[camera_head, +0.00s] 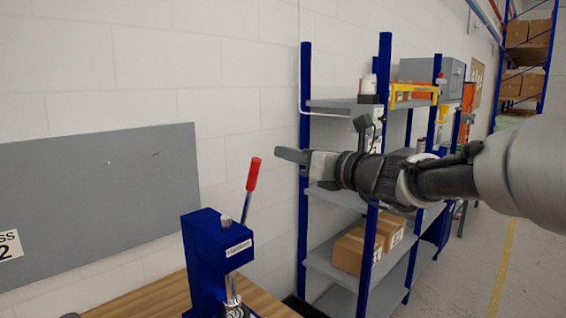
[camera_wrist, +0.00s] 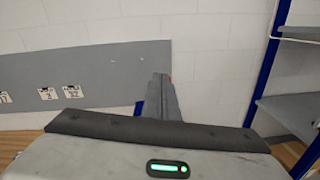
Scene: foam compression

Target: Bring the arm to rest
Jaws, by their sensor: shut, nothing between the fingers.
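My gripper (camera_head: 280,155) is at the end of my arm, which reaches in from the right in the head view. Its fingers are shut with nothing between them and point left. It is in the air, above and to the right of the blue press (camera_head: 205,262) with its red-tipped lever (camera_head: 253,174). In the wrist view the closed fingers (camera_wrist: 161,80) point toward the wall.
The press stands on a wooden table (camera_head: 150,299). A grey board (camera_head: 95,200) hangs on the white block wall. A blue-and-grey shelf rack (camera_head: 304,120) with cardboard boxes (camera_head: 350,250) stands behind my arm. Open floor (camera_head: 470,285) lies at the right.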

